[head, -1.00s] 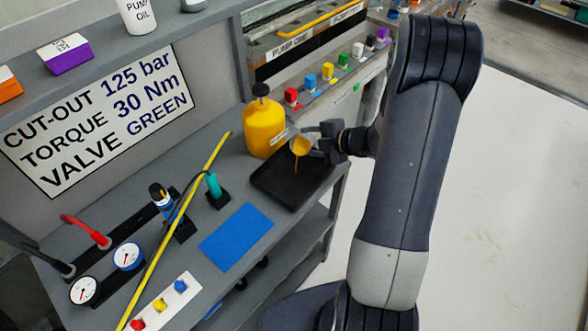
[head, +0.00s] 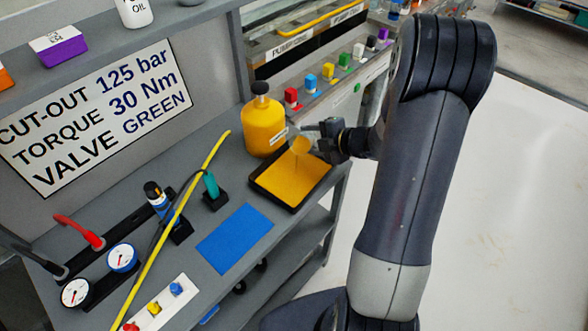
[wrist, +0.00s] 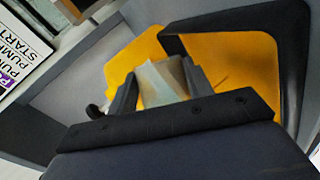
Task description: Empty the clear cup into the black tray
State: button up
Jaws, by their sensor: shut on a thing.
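My gripper (head: 322,141) is shut on the clear cup (head: 299,139) and holds it tilted above the black tray (head: 290,208). Yellow-orange liquid (head: 293,180) covers the tray floor, and a thin stream runs down from the cup. Some yellow-orange colour still shows in the cup. In the wrist view the cup (wrist: 163,82) sits between my two fingers, and the tray's black rim (wrist: 293,60) rises beyond it around the liquid (wrist: 245,60).
A yellow jug (head: 264,125) with a black cap stands just behind the tray. A blue mat (head: 235,238) lies to the front left.

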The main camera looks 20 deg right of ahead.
jog(key=shift+s+a+r+n+t+b, duration=0.15)
jog(key=shift+n+t+b, duration=0.25)
jog(key=shift+b, duration=0.8)
jog(key=shift+s+a+r+n+t+h+b, duration=0.4)
jog(key=shift+s+a+n+t+b, duration=0.1)
jog(key=shift+b, duration=1.4)
jog(key=shift+s+a+r+n+t+h+b, duration=0.1)
jog(key=shift+s+r+n+t+h+b, duration=0.4)
jog(key=shift+b, duration=1.55)
